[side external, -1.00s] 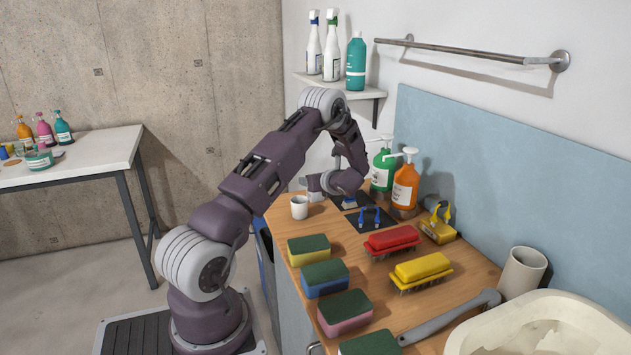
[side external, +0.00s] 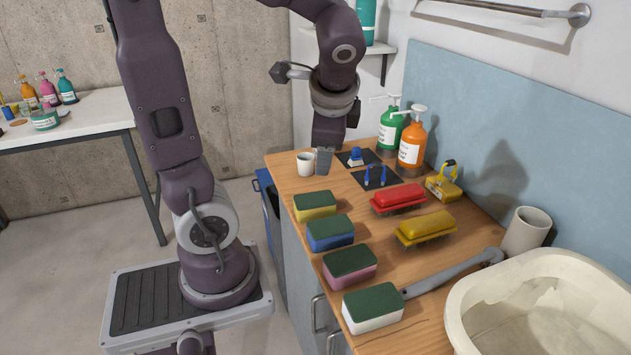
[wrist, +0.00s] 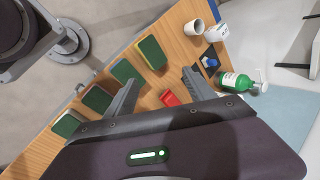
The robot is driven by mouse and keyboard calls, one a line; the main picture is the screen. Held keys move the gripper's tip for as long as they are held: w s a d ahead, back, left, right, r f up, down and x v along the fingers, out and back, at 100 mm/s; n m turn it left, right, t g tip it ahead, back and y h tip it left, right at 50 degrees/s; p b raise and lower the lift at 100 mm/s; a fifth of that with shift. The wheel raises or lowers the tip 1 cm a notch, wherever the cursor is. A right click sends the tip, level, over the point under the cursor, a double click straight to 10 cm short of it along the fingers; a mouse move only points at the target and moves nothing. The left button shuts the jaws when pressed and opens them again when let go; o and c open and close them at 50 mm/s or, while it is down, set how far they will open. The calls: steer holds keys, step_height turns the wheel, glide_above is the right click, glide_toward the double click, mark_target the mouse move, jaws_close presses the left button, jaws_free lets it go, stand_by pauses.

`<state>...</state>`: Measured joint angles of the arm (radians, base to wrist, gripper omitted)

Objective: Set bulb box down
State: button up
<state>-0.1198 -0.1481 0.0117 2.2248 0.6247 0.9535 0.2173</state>
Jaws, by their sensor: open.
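A small white box with dark markings, which looks like the bulb box (wrist: 217,33), rests on the wooden counter just right of the white cup (wrist: 194,27) in the wrist view. I cannot pick it out in the side view, where my arm may cover it. My gripper (wrist: 160,77) is open, its two grey fingers apart with nothing between them. In the side view, a grey finger (side external: 324,161) hangs beside the white cup (side external: 306,164). A blue-and-white item (side external: 355,156) stands on a dark mat (side external: 346,160); it also shows in the wrist view (wrist: 210,62).
Several sponges, including the yellow one (side external: 315,205), line the counter's front edge. A cream basin (side external: 560,300) is at front right.

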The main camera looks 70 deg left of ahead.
steer(key=s+d+r+n+t+h, duration=0.1)
steer(key=s+d+n+t+h, duration=0.1)
steer(key=d, duration=0.5)
steer(key=s+d+r+n+t+h, duration=0.1)
steer(key=s+d+h, duration=0.3)
steer(key=d, duration=0.4)
steer(key=shift+s+r+n+t, duration=0.15)
steer(key=shift+s+n+t, duration=0.45)
steer(key=shift+s+n, duration=0.25)
steer(key=shift+w+d, duration=0.1)
